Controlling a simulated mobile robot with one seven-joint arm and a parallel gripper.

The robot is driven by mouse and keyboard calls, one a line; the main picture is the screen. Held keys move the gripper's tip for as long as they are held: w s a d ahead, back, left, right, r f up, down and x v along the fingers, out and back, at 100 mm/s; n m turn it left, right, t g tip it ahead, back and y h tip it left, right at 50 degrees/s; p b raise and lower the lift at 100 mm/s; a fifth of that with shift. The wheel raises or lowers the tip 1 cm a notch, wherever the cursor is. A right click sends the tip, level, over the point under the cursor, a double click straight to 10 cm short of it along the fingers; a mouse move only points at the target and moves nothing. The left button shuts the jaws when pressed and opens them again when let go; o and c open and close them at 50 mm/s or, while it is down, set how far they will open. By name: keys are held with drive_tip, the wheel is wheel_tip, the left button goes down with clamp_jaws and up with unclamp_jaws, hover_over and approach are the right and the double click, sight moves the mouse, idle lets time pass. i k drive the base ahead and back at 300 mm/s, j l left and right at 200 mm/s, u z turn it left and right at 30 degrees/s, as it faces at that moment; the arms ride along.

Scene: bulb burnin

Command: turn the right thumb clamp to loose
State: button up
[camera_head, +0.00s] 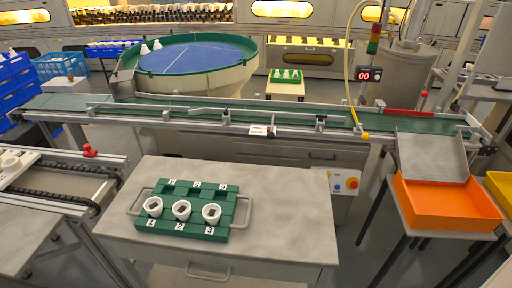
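A conveyor with a green belt (190,106) runs across the middle of the view, with a metal guide rail (290,116) along it. Small dark clamp-like fittings sit on the rail, one at the left (226,116) and one at the right (320,123). Another small dark fitting (271,131) is beside a white label (258,130) on the conveyor's front edge. They are too small to tell which is the right thumb clamp, or whether it is tight or loose. My gripper is not in view.
A grey bench (285,190) in front holds a green numbered rack (222,190) with three white cups. An orange bin (435,203) stands at the right below a grey chute (432,157). A yellow hose (351,65) hangs down to the conveyor. A red counter display (369,74) stands behind it.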

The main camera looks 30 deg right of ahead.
sight(321, 117)
drive_tip(key=k+l, duration=0.15)
drive_tip(key=l, duration=0.15)
drive_tip(key=k+l, duration=0.1)
drive_tip(key=l, duration=0.2)
drive_tip(key=k+l+u, duration=0.1)
drive_tip(key=l, duration=0.2)
drive_tip(key=k+l, duration=0.1)
drive_tip(key=l, duration=0.25)
drive_tip(key=k+l, duration=0.1)
drive_tip(key=l, duration=0.2)
drive_tip(key=k+l+u, duration=0.1)
drive_tip(key=l, duration=0.25)
drive_tip(key=l+u, duration=0.1)
drive_tip(key=l, duration=0.95)
drive_tip(key=i+l, duration=0.15)
drive_tip(key=l, duration=0.2)
drive_tip(key=i+l, duration=0.15)
drive_tip(key=l, duration=0.15)
drive_tip(key=i+l+u, duration=0.1)
drive_tip(key=l, duration=0.25)
drive_tip(key=i+j+z, duration=0.35)
drive_tip(key=j+z, duration=0.15)
drive_tip(key=i+j+z, duration=0.1)
drive_tip(key=j+z, duration=0.15)
drive_tip(key=j, duration=0.2)
